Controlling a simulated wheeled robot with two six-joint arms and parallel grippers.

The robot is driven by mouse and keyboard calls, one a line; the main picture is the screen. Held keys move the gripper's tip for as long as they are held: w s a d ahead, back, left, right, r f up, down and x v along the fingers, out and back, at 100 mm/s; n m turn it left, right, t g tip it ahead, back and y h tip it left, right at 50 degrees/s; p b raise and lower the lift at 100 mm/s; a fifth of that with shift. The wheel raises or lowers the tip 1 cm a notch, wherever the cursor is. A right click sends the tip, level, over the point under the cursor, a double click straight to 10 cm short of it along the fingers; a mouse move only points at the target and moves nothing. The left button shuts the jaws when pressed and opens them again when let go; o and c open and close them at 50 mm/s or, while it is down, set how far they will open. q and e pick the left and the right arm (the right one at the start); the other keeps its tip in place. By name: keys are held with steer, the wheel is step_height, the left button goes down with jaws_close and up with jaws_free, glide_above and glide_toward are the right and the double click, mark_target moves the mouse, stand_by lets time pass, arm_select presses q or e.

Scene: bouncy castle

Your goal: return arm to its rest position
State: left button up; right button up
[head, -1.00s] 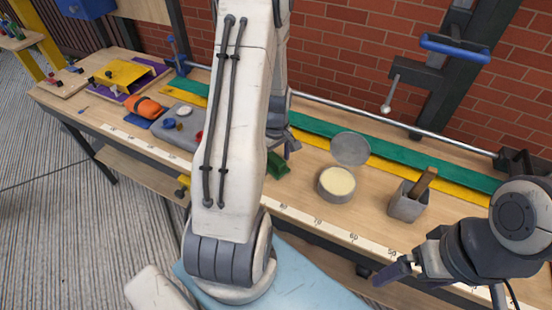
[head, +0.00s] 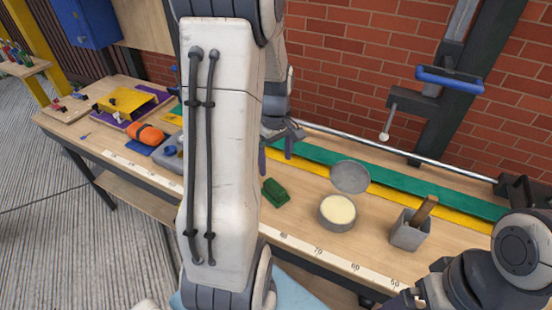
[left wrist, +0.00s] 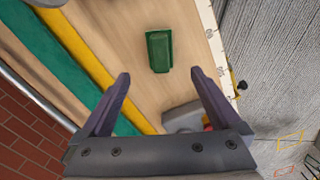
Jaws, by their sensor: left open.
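My left arm hangs down across the middle of the head view. My left gripper (head: 276,157) is open over the bench, just behind a dark green block (head: 275,192) in that view. In the left wrist view, the two purple fingers of the left gripper (left wrist: 160,73) are spread wide with nothing between them. The green block (left wrist: 159,50) lies on the bench beyond the fingertips, apart from them. My right arm (head: 500,262) is at the lower right; its fingers are mostly cut off by the frame edge.
The workbench (head: 300,215) holds a round tin (head: 337,212), its lid (head: 350,177) and a grey pot (head: 409,230) with a wooden handle. An orange item (head: 146,133) and yellow platform (head: 125,101) lie left. A metal rail (head: 400,153) and brick wall stand behind.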

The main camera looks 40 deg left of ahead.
mark_target(276, 187)
arm_select(q)
step_height(276, 187, down, 13)
steer(key=shift+r, duration=0.1)
step_height(276, 187, up, 3)
steer(key=shift+f, duration=0.1)
steer(key=shift+r, duration=0.55)
steer(key=shift+f, duration=0.1)
